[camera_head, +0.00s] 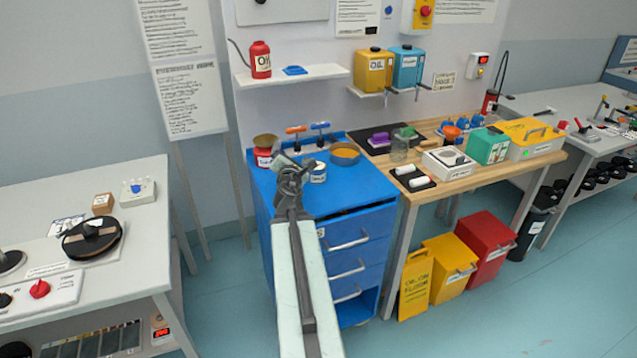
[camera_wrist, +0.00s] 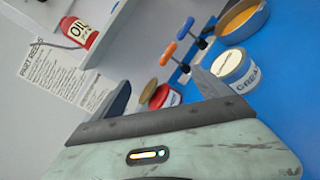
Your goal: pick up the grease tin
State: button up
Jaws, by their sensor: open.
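The grease tin is a small round tin with a pale lid and a white and blue side. It stands on the blue cabinet top, just right of my gripper in the head view (camera_head: 318,174). In the wrist view the grease tin (camera_wrist: 236,72) is at the upper right with part of its label readable, right beside one finger. My gripper (camera_head: 290,168) is over the cabinet top, open and empty. In the wrist view its fingers (camera_wrist: 164,92) stand apart and the tin is outside them, to the right. Whether a finger touches the tin, I cannot tell.
On the blue cabinet (camera_head: 362,190) stand a red tin with a brass-coloured top (camera_head: 264,152), an orange-filled bowl (camera_head: 344,153) and orange and blue T-handled tools (camera_head: 320,132). A shelf with a red oil can (camera_head: 260,60) hangs above. The cabinet's front right top is clear.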

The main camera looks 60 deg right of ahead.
aim_at(319, 174)
jog(key=s+d+f+n+t+y+b, duration=0.1)
jog(key=s+d+n+t, duration=0.1)
jog(key=s+d+n, duration=0.5)
jog(key=f+n+b, duration=0.1)
jog(key=f+b, duration=0.2)
jog(key=a+f+b, duration=0.1)
jog(key=f+b, duration=0.1)
jog(key=b, duration=0.1)
jog(key=a+f+n+b, duration=0.1)
jog(key=f+b, duration=0.1)
jog(key=f, duration=0.1)
jog(key=shift+s+f+n+b, duration=0.3)
jog(key=shift+b, duration=0.1)
jog(key=shift+w+d+r+p, duration=0.25)
jog(key=shift+w+d+p, duration=0.05)
jog(key=shift+w+d, duration=0.35)
jog(key=x, duration=0.5)
jog(key=shift+w+d, duration=0.2)
jog(key=shift+w, duration=0.15)
jog(key=shift+s+r, duration=0.1)
jog(key=c, duration=1.7)
jog(key=shift+r, duration=0.1)
notch_tip(319, 174, up, 10)
jog(key=p, duration=1)
